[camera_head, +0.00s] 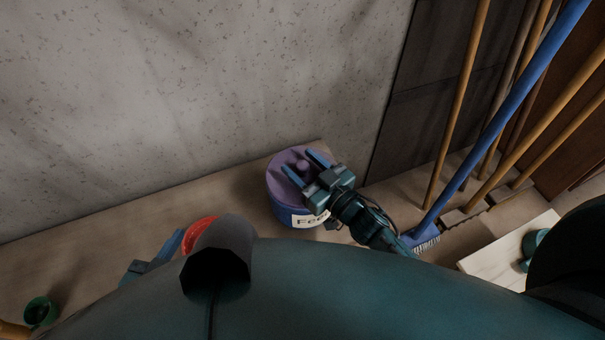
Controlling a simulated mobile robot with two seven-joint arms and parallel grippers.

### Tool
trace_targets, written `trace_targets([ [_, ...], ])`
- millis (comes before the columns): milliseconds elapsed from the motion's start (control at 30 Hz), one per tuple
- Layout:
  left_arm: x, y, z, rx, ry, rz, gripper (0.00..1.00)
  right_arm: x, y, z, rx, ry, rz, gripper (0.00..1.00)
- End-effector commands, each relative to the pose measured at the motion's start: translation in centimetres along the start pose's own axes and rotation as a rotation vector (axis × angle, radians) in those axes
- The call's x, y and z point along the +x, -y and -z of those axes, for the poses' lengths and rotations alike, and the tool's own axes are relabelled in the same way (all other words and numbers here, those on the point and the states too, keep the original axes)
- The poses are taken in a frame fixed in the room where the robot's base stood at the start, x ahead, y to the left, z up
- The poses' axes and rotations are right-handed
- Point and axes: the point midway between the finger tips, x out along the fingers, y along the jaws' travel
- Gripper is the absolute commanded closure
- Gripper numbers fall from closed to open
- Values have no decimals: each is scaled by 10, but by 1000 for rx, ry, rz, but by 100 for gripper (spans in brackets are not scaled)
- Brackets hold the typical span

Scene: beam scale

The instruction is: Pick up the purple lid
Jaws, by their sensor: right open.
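The purple lid (277,182) with a small raised knob sits on a blue round container (284,213) on the floor by the wall. The container has a white label, partly hidden. My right gripper (299,162) is open over the lid. Its two blue fingers are on either side of the knob; I cannot tell whether they touch it. My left gripper (172,243) is at the lower left, next to a red object, mostly hidden by my own body. Its opening cannot be made out.
The red round object (200,233) is partly covered by my body. A green cup-like item (41,311) lies at the far lower left. A blue-handled broom (497,120) and several wooden poles lean at the right. A pale board (510,250) lies lower right. The floor left of the container is clear.

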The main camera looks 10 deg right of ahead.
Motion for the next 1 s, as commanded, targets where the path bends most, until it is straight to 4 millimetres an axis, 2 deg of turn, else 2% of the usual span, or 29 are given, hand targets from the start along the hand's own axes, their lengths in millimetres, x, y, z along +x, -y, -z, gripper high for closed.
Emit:
trace_targets([
  [133, 1, 0, 3, 3, -7, -2, 64, 0, 0, 0, 0, 0, 0, 47],
  [767, 1, 0, 3, 4, -10, -2, 64, -1, 0, 0, 0, 0, 0, 98],
  [1000, 0, 0, 0, 3, -3, -1, 64, 0, 0, 1, 0, -1, 0, 100],
])
